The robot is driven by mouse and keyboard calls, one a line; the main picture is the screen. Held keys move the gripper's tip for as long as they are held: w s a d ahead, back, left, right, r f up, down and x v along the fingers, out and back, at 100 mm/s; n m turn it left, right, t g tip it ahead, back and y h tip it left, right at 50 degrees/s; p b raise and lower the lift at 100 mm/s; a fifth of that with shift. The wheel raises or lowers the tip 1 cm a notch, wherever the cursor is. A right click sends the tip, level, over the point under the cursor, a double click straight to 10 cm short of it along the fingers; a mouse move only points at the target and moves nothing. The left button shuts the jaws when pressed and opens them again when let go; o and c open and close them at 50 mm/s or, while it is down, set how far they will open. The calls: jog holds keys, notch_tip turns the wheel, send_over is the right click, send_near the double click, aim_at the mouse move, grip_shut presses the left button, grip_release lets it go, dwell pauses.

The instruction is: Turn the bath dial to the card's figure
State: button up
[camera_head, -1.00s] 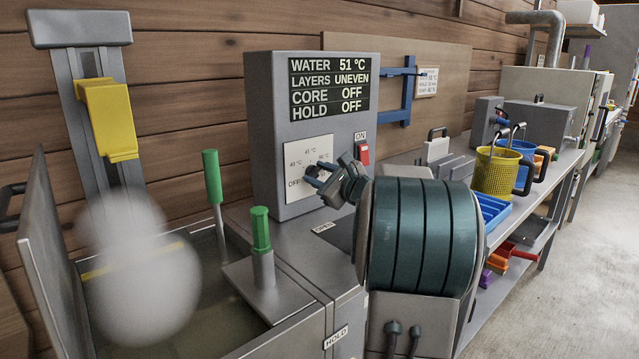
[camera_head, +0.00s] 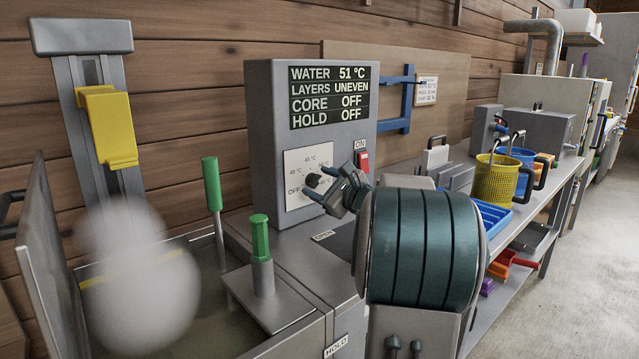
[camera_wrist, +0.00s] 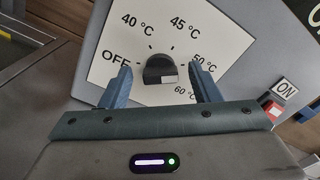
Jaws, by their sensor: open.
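The bath dial (camera_wrist: 158,70) is a dark round knob on a white plate marked OFF, 40, 45, 50 and 60 °C. In the head view the dial (camera_head: 313,180) sits low on the grey control box (camera_head: 263,150). My gripper (camera_wrist: 160,70) is open, one finger on each side of the dial, with visible gaps. A pale patch shows on the knob's lower right; I cannot tell its setting for certain. The display (camera_head: 329,95) reads WATER 51 °C, LAYERS UNEVEN, CORE OFF, HOLD OFF. A small white card (camera_head: 426,90) hangs on the back board, its print too small to read.
A red ON switch (camera_head: 363,161) is right of the dial. Green-handled levers (camera_head: 260,238) stand at the bath on the left. A yellow basket (camera_head: 494,180) and blue tray (camera_head: 490,218) are on the bench at right.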

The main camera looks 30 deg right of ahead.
jog(key=s+d+p, duration=0.1)
jog(key=s, duration=1.2)
jog(key=shift+d, duration=0.4)
jog(key=shift+s, duration=0.1)
